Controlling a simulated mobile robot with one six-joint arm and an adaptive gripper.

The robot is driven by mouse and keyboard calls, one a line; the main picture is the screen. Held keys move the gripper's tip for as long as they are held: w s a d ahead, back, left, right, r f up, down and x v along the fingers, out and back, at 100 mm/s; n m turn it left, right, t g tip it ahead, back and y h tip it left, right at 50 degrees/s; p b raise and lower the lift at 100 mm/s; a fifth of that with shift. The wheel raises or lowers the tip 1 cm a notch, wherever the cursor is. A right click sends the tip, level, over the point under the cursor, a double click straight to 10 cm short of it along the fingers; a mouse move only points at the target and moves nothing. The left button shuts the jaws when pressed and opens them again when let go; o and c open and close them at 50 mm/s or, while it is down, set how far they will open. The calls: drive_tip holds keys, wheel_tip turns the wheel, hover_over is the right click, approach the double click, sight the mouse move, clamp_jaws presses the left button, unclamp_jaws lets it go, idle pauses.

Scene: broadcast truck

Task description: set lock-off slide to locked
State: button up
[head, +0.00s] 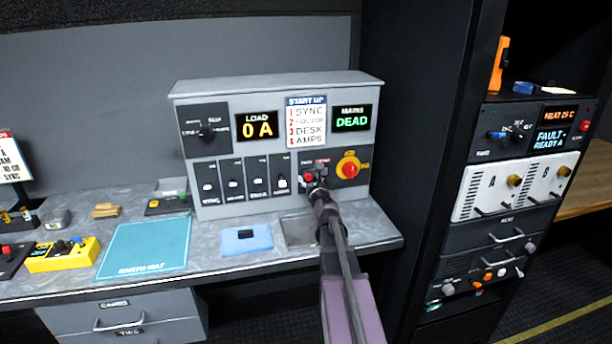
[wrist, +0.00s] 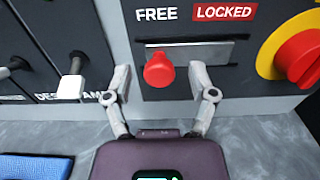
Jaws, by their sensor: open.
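The lock-off slide is a red knob (wrist: 159,70) on a metal slot plate (wrist: 212,52) in the wrist view. It sits at the left end of the slot, under the word FREE. The red LOCKED label (wrist: 224,12) is above the right part of the slot. My gripper (wrist: 160,82) is open, with one finger on each side of the knob and a gap to it on both sides. In the head view my gripper (head: 317,186) is at the lower right of the grey panel (head: 240,197) and partly hides the slide.
A red and yellow rotary switch (wrist: 300,58) is close to the right of the slide. White-tipped breaker levers (wrist: 71,86) are to the left. The grey bench (head: 210,225) lies below, with a blue cloth (head: 236,245) on it. A dark rack (head: 415,120) stands at right.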

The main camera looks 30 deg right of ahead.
drive_tip(key=shift+w+d, duration=0.15)
drive_tip(key=shift+w, duration=0.45)
clamp_jaws()
